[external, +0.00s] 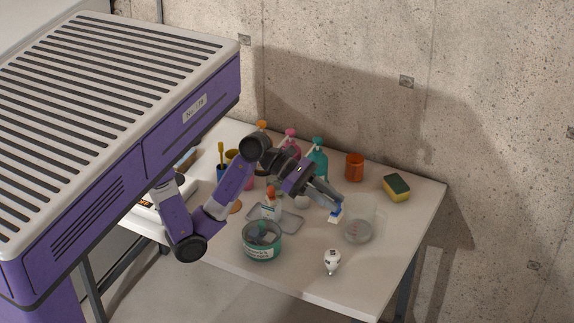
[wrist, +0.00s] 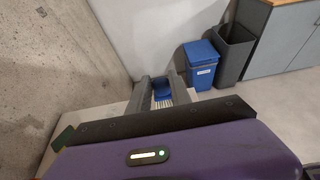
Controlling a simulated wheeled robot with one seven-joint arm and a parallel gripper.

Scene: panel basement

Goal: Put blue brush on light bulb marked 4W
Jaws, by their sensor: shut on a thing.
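My gripper (external: 336,203) is shut on the blue brush (external: 336,212), which has a blue body and pale bristles. It holds the brush above the white table, left of a clear beaker. In the wrist view the brush (wrist: 162,94) sits between the two grey fingers of my gripper (wrist: 160,85). A white light bulb (external: 332,261) lies near the table's front edge, below and apart from the brush in the external view. Dark print shows on the bulb but is too small to read. The bulb does not show in the wrist view.
The clear beaker (external: 358,231) stands close to the brush. A teal tin (external: 262,245) stands left of the bulb. An orange cup (external: 354,167), a sponge (external: 397,188) and several bottles line the back. The table (external: 390,262) is bare right of the bulb.

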